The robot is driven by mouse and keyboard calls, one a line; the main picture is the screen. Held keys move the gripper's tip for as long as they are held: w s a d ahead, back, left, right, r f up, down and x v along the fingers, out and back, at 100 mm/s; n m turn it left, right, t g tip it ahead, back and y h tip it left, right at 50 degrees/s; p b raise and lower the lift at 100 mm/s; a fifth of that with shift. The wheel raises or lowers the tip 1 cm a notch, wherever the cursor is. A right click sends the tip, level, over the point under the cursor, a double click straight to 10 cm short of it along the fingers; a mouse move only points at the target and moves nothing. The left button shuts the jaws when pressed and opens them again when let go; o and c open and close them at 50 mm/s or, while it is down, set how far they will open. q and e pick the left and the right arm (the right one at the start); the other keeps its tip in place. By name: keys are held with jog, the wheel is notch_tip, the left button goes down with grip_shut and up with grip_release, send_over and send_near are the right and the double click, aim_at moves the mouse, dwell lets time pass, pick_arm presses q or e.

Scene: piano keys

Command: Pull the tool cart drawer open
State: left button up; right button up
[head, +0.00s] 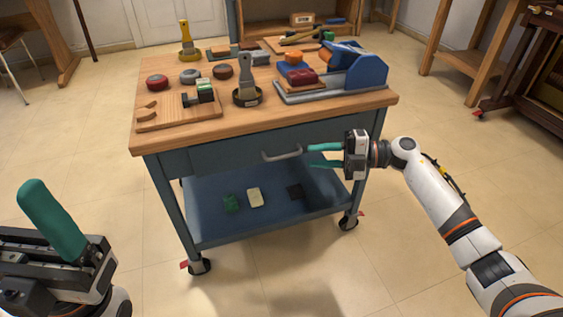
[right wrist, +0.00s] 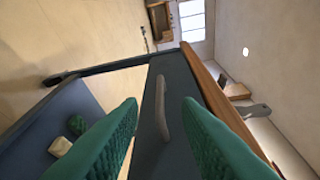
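The blue tool cart (head: 173,205) has a wooden top (head: 330,110) and a drawer (head: 225,153) just below it, which looks shut. A grey bar handle (head: 281,154) is on the drawer front. My right gripper (head: 312,155) is open, just right of the handle in the head view, its green fingers pointing left. In the right wrist view the handle (right wrist: 161,108) shows between the two spread fingers, ahead of their tips; I see no contact. My left gripper (head: 52,220) is at the lower left, away from the cart; only one green finger shows clearly.
Tins, scrapers, a wooden board (head: 178,112) and a blue tool (head: 352,72) lie on the cart top. The lower shelf (head: 270,215) holds a green block, a pale block and a dark one. Floor in front of the cart is clear.

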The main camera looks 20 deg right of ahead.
aim_at(281, 157)
jog(key=b+x, duration=0.2)
jog(key=x, duration=0.7)
jog(key=shift+a, duration=0.1)
jog(key=shift+c, duration=0.5)
grip_shut()
